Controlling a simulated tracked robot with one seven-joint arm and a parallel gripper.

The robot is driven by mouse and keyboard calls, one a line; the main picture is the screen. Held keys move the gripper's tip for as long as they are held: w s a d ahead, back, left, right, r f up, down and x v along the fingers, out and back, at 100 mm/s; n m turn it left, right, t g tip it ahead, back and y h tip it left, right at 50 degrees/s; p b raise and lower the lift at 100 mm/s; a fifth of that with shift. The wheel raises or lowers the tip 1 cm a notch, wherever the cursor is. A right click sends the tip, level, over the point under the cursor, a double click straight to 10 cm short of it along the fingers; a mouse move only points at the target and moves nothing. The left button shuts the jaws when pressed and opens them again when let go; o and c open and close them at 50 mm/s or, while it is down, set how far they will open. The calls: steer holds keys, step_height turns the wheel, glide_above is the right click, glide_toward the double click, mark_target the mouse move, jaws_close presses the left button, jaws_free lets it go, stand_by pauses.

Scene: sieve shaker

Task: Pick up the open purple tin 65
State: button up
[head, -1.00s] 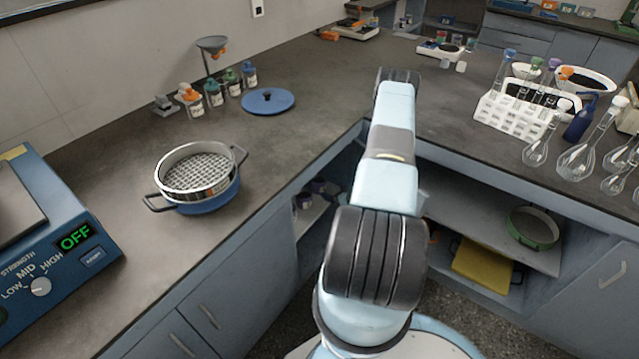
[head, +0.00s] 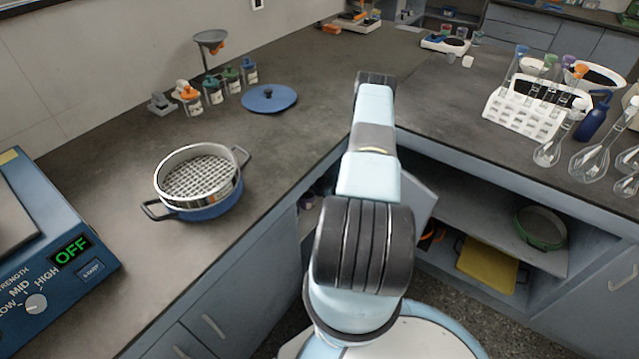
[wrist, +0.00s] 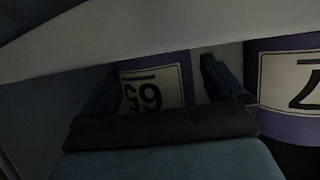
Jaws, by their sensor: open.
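The purple tin 65 (wrist: 155,88) shows in the wrist view, with a pale label that reads upside down. My gripper (wrist: 163,70) is open, with one dark finger on each side of the tin in the picture. I cannot tell whether either finger touches it. The tin's top and bottom are out of sight, so its opening does not show. In the head view my arm hides the gripper, and the numbered tin cannot be made out there.
A second purple tin (wrist: 290,85) with a partly cut-off label stands close on the right. A pale edge crosses above the tins. In the head view, shelves under the counter hold a green-rimmed sieve (head: 541,228) and a yellow item (head: 487,264).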

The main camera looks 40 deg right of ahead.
steer(key=shift+w, duration=0.15)
steer(key=c, duration=1.1)
